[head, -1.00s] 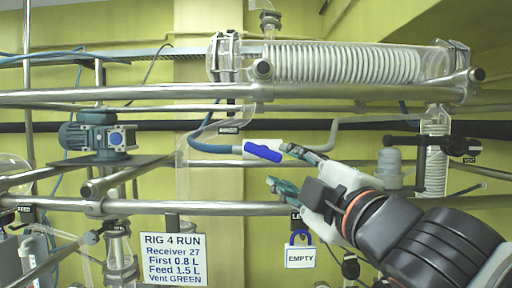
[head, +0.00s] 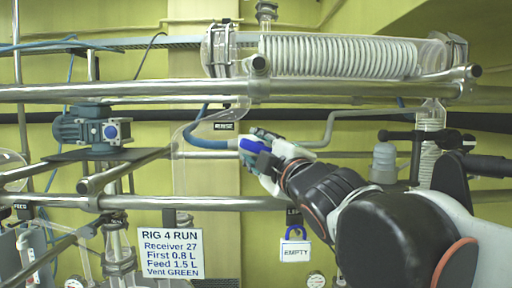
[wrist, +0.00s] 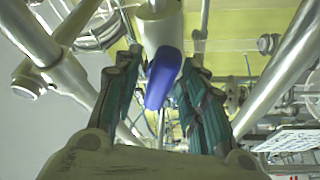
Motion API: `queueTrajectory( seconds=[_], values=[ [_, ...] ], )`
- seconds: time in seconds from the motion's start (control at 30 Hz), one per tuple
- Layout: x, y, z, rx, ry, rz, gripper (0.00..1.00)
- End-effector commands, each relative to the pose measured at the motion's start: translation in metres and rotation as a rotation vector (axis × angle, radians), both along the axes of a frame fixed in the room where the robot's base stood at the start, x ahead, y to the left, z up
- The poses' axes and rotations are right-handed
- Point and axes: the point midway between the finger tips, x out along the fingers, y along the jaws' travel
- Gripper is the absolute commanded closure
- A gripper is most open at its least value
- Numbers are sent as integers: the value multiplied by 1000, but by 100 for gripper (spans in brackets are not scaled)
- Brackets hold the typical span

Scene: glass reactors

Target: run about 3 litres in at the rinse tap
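The rinse tap has a pale body and a blue lever handle (head: 248,147). It sits on the pipe run just below a small dark label (head: 224,126) that seems to read RINSE. My gripper (head: 256,146) is at the tap and partly covers it in the head view. In the wrist view the blue handle (wrist: 163,78) lies between the two teal-padded fingers, with the pale tap body (wrist: 160,28) beyond it. My gripper (wrist: 162,95) is open around the handle, with a gap at the left finger; contact on the right side is unclear.
Steel rails (head: 150,203) run across below the tap, and a coiled glass condenser (head: 340,57) lies above. A sign (head: 170,253) reads RIG 4 RUN, First 0.8 L, Feed 1.5 L. A tag (head: 296,252) with a blue padlock reads EMPTY. A black-handled valve (head: 420,138) is at right.

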Motion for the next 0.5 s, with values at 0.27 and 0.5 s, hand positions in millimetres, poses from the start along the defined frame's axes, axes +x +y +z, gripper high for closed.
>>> queueTrajectory(
  seconds=[0.27, 0.5],
  values=[
    [3, 1, 0, 0, 0, 0, 62],
    [3, 1, 0, 0, 0, 0, 98]
  ],
)
